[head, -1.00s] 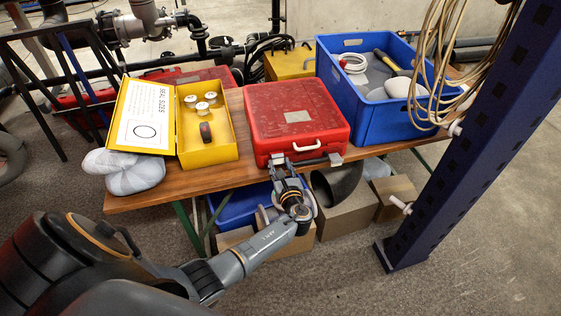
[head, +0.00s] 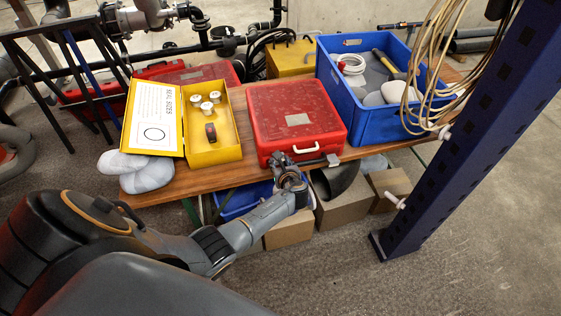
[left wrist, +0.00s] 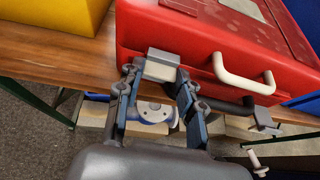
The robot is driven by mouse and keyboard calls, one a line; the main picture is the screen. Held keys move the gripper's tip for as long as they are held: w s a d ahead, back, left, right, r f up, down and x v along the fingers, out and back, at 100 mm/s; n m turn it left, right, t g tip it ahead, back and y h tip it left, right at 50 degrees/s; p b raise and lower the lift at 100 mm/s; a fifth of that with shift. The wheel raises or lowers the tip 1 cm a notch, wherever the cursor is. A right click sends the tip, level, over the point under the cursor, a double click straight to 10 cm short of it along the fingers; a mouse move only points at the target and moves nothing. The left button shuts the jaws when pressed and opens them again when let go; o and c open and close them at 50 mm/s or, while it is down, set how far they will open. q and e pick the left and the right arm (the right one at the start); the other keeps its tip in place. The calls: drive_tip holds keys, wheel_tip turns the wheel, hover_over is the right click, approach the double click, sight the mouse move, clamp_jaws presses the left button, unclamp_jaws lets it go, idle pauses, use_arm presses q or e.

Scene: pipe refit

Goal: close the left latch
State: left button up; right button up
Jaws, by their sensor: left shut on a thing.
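The red case (head: 297,112) lies with its lid down on the wooden table, its white handle (head: 306,149) facing me. In the left wrist view, the left latch (left wrist: 162,63) is a grey block at the case's front edge. My left gripper (left wrist: 152,78) is shut on this latch, one finger on each side. In the head view my left gripper (head: 279,160) hides most of the latch. The right latch (head: 333,159) is a grey piece at the front right, beyond the handle. It also shows in the left wrist view (left wrist: 265,118). My right gripper is not in view.
An open yellow seal box (head: 225,152) stands left of the case. A blue crate (head: 372,122) with tools stands to the right. Cardboard boxes (head: 345,211) are under the table (head: 190,180). A blue post (head: 440,160) with hanging cables rises at the right.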

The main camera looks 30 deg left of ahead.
use_arm(q)
drive_tip(key=o, duration=1.2)
drive_tip(key=shift+c, duration=0.2)
drive_tip(key=v, duration=1.2)
drive_tip(key=s+d+f+n+g+h+b, duration=0.1)
drive_tip(key=s+f+n+h, duration=0.15)
drive_tip(key=s+f, duration=0.45)
drive_tip(key=s+d+f+n+g+h+b, duration=0.1)
drive_tip(key=s+f+n+g, duration=0.15)
drive_tip(key=f, duration=0.85)
drive_tip(key=s+d+f+n+g+h+b, duration=0.1)
drive_tip(key=s+d+f+n+h, duration=0.15)
drive_tip(key=s+f, duration=0.5)
drive_tip(key=s+f+n+g+h+b, duration=0.1)
drive_tip(key=s+f+n, duration=0.4)
drive_tip(key=s, duration=0.4)
drive_tip(key=s+d+f+n+g+h+b, duration=0.1)
drive_tip(key=s+f+n, duration=0.5)
drive_tip(key=s, duration=0.4)
drive_tip(key=s+f+n+g+h+b, duration=0.1)
drive_tip(key=s+f+n+b, duration=0.1)
drive_tip(key=s+f+n, duration=0.4)
drive_tip(key=s+f, duration=0.1)
drive_tip(key=s, duration=0.2)
drive_tip(key=shift+s+d+f, duration=0.15)
drive_tip(key=shift+s+d, duration=0.05)
drive_tip(key=shift+d, duration=0.2)
